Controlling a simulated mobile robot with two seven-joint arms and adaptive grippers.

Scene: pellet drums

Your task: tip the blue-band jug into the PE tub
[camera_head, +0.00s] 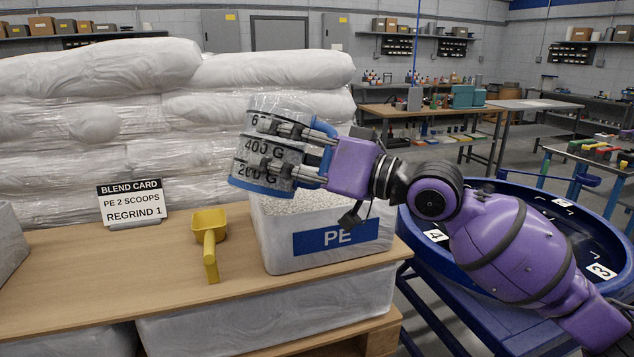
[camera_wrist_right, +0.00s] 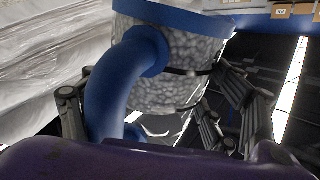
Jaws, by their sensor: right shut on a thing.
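The blue-band jug (camera_head: 258,150) is clear, with gram marks, a blue band at its base and a blue handle. My right gripper (camera_head: 278,148) is shut on it, fingers around its side. The jug is raised above the back left of the PE tub (camera_head: 283,244), base down and slightly tilted. In the right wrist view the jug (camera_wrist_right: 185,75) shows grey pellets inside and its blue handle between my fingers (camera_wrist_right: 160,120). The white PE tub has a blue label and pale pellets inside; the jug and gripper hide part of its opening. My left gripper is not in view.
A yellow scoop (camera_head: 209,235) lies left of the tub on the wooden table (camera_head: 100,290). A blend card (camera_head: 131,203) reads PE 2 scoops, regrind 1. Wrapped white sacks (camera_head: 90,120) stand behind. A blue round drum (camera_head: 480,268) is at the right under my arm.

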